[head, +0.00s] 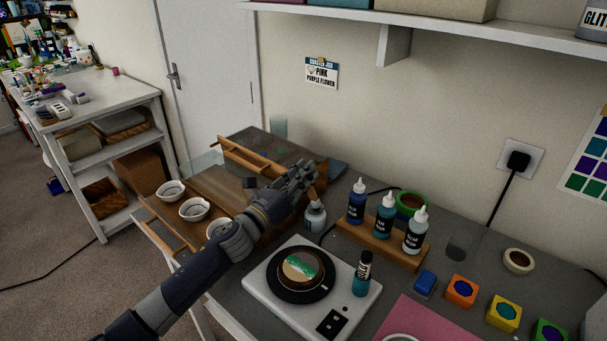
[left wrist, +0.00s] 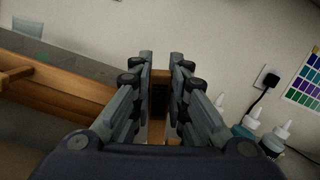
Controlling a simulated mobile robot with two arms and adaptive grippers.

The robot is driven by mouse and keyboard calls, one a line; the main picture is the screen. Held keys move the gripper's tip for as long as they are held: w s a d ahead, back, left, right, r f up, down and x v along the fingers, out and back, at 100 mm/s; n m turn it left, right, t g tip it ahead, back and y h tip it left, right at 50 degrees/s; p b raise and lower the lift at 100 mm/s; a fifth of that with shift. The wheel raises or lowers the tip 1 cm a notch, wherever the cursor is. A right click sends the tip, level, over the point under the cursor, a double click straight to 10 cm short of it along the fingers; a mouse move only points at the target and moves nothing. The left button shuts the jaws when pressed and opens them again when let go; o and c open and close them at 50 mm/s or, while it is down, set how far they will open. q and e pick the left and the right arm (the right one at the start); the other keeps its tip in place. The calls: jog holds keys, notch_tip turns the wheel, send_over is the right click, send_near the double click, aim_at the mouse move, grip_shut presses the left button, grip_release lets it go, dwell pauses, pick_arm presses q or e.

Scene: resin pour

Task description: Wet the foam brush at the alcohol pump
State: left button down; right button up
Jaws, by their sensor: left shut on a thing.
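My left gripper (head: 300,178) is shut on a thin piece with brown wood and a dark part (left wrist: 160,92), which I take to be the foam brush. It is seen between the fingers (left wrist: 161,62) in the left wrist view; most of it is hidden by them. In the head view the gripper is above the table, beside the wooden rack's right end. A squat grey-white bottle (head: 315,216) with a pale top stands just below and right of the gripper. It may be the alcohol pump; its label is unreadable. My right gripper is not in view.
A wooden rack (head: 245,156) lies behind the gripper. White bowls (head: 194,209) stand left of my arm. Labelled bottles (head: 386,214) stand in a wooden holder at right. A white scale (head: 265,300) carries a round dark mould (head: 301,272); a small teal bottle (head: 362,277) stands beside the mould.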

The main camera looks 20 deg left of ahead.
pick_arm(q)
notch_tip(320, 180, up, 7)
jog(key=p, duration=0.6)
dwell(0.4)
jog(key=shift+f, duration=0.1)
dwell(0.5)
